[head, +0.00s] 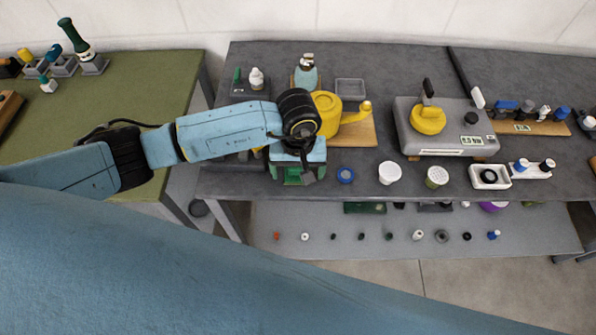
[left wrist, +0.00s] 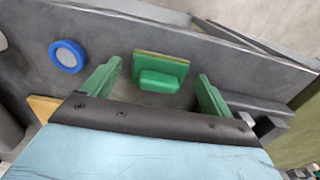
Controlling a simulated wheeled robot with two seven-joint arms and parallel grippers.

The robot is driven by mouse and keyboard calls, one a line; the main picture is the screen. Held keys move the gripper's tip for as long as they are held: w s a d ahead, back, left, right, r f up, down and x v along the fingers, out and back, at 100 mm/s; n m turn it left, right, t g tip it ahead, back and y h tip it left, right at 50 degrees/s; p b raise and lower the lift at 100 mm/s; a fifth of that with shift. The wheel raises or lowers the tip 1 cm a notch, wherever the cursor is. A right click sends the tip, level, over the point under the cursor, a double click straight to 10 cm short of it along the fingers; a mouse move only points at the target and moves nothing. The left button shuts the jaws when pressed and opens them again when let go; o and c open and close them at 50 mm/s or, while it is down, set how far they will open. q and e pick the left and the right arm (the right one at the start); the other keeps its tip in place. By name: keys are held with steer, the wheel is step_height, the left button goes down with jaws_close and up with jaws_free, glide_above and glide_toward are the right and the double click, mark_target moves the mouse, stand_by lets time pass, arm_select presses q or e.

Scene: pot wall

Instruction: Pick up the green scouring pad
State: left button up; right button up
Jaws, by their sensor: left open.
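The green scouring pad (left wrist: 172,62) lies on the grey table top near its front edge, with a raised green block on it. It sits between and just beyond the fingertips of my left gripper (left wrist: 159,70) in the left wrist view. The two green fingers are spread wide with nothing held between them. My right gripper is not in view.
A blue-rimmed round lid (head: 346,175) lies beside the gripper; it also shows in the left wrist view (left wrist: 66,56). A yellow pot (head: 326,112) on a wooden board (head: 358,132) stands behind. A white cup (head: 389,173) is further right. A lower shelf (head: 340,257) holds several small parts.

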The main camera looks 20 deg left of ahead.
mark_target(298, 170)
arm_select(q)
steer(key=c, duration=1.2)
step_height(298, 170, up, 10)
steer(key=shift+r+b, duration=0.1)
steer(key=shift+b, duration=0.3)
